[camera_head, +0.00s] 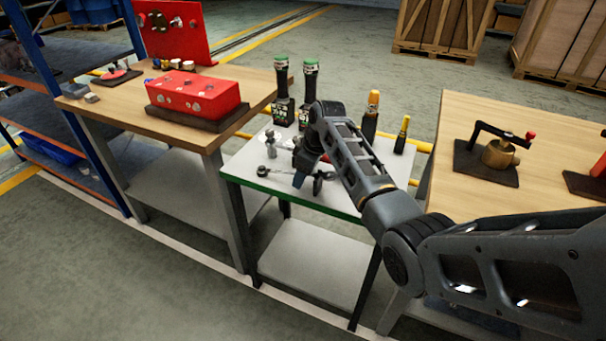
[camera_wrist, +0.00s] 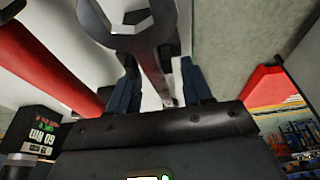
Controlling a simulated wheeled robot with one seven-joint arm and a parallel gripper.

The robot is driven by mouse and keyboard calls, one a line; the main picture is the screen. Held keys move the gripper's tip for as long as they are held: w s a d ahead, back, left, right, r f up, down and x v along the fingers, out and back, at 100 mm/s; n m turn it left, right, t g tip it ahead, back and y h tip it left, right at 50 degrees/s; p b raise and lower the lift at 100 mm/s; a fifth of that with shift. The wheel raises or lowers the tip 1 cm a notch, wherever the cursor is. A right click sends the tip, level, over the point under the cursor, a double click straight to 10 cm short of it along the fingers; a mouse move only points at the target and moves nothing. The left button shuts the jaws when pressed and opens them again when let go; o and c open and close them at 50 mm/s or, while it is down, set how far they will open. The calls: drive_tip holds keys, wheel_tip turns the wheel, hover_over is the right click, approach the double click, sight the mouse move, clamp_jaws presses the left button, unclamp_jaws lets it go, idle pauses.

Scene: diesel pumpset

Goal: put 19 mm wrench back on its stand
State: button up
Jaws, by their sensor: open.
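In the wrist view a grey metal wrench (camera_wrist: 155,65) runs between the two fingers of my gripper (camera_wrist: 160,88), with its large head at the top of the picture. I cannot read its size. The fingers are open on either side of the shaft, and the sheet does not show clear contact. In the head view my gripper (camera_head: 305,172) is low over the white-topped table (camera_head: 245,178), largely hidden by my arm. The wrench and its stand cannot be made out surely there.
Small metal items (camera_head: 270,142) lie left of my gripper. A red block (camera_head: 195,92) sits on the left bench, a brass fixture (camera_head: 500,153) on the right bench.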

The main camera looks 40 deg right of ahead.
drive_tip(key=shift+v, duration=3.85)
